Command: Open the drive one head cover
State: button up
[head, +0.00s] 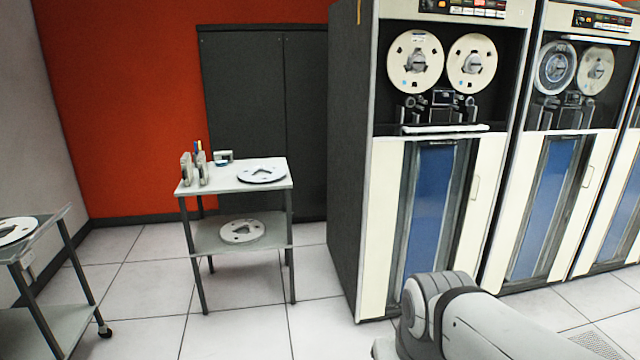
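Several tall tape drives stand side by side on the right. The nearest drive (393,220) carries two cream reels (415,62) and (471,62) at its top. Below and between the reels is its head assembly (442,98), dark with small metal parts. I cannot tell at this size which part is the head cover or whether it is open. A pale horizontal bar (445,130) runs just under the head assembly. No label that I can read says which drive is number one. My arm shows at the bottom right, below and in front of the drives; my gripper is out of view.
A small two-shelf table (221,185) stands left of the drives, with reels and small boxes. A cart (60,325) on casters holds another reel at far left. Dark cabinets (243,95) stand against the red wall. Tiled floor (240,325) is open between table and drives.

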aim_at(440, 97)
jog(key=i, duration=0.65)
jog(key=z, duration=1.3)
jog(key=i, duration=2.1)
jog(key=u, duration=0.45)
